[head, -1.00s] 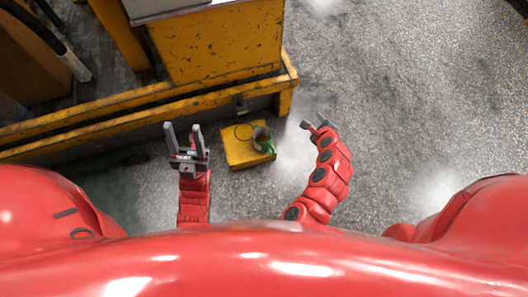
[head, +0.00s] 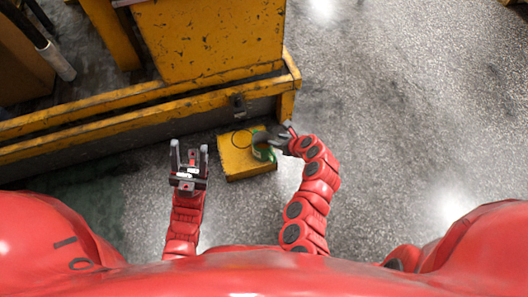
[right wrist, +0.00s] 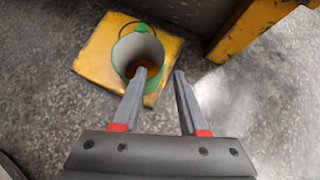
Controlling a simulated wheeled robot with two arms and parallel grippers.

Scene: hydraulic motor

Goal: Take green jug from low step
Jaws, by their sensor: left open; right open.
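The green jug (head: 263,153) stands on the low yellow step (head: 236,164) at its right part. In the right wrist view the jug (right wrist: 120,55) shows its round open mouth, a pale inside and a thin dark loop behind it on the step (right wrist: 92,58). My right gripper (head: 270,138) is at the jug and partly hides it in the head view. In the right wrist view this gripper (right wrist: 160,80) is open, with its left fingertip over the jug's near rim and its right fingertip beside it; contact is unclear. My left gripper (head: 189,150) is open and empty, left of the step.
A worn yellow machine frame (head: 150,115) runs behind the step, with a yellow cabinet (head: 210,45) above it. Its yellow corner post (right wrist: 250,30) is close on the right in the wrist view. The grey floor (head: 400,120) to the right is clear.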

